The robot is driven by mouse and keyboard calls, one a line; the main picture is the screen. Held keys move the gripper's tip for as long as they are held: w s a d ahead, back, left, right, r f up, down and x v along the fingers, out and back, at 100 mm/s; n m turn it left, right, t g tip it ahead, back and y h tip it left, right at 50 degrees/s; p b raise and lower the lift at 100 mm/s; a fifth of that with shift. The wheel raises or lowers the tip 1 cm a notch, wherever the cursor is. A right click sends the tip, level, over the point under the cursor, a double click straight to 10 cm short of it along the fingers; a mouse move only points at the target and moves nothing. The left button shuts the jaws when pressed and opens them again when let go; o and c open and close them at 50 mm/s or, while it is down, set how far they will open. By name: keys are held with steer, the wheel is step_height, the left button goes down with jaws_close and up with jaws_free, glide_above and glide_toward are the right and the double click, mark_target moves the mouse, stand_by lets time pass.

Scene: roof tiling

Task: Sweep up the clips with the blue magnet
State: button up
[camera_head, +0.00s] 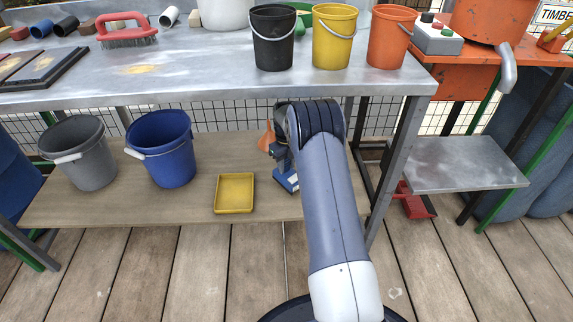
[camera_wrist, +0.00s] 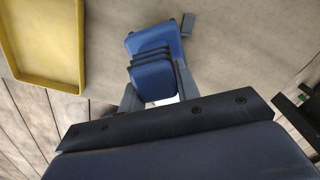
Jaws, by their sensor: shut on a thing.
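The blue magnet (camera_head: 289,183) is at my gripper (camera_head: 284,163), low over the wooden shelf under the metal bench. In the wrist view the blue magnet (camera_wrist: 153,70) has a ribbed top and sits between the fingers of my gripper (camera_wrist: 158,90), which is shut on it. Whether the magnet touches the shelf is unclear. A small grey piece (camera_wrist: 188,24) shows just beyond the magnet's far right corner; I cannot tell if it is a clip. No other clips can be made out; the magnet's underside is hidden.
A yellow tray (camera_head: 234,208) lies on the shelf left of my gripper. A grey bucket (camera_head: 85,160) and a blue bucket (camera_head: 168,158) stand farther left. The metal bench (camera_head: 200,82) is overhead, with a leg (camera_head: 398,155) to the right. An orange object (camera_head: 267,139) is partly hidden behind my arm.

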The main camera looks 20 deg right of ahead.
steer(key=shift+r+p, duration=1.15)
steer(key=shift+r, duration=0.45)
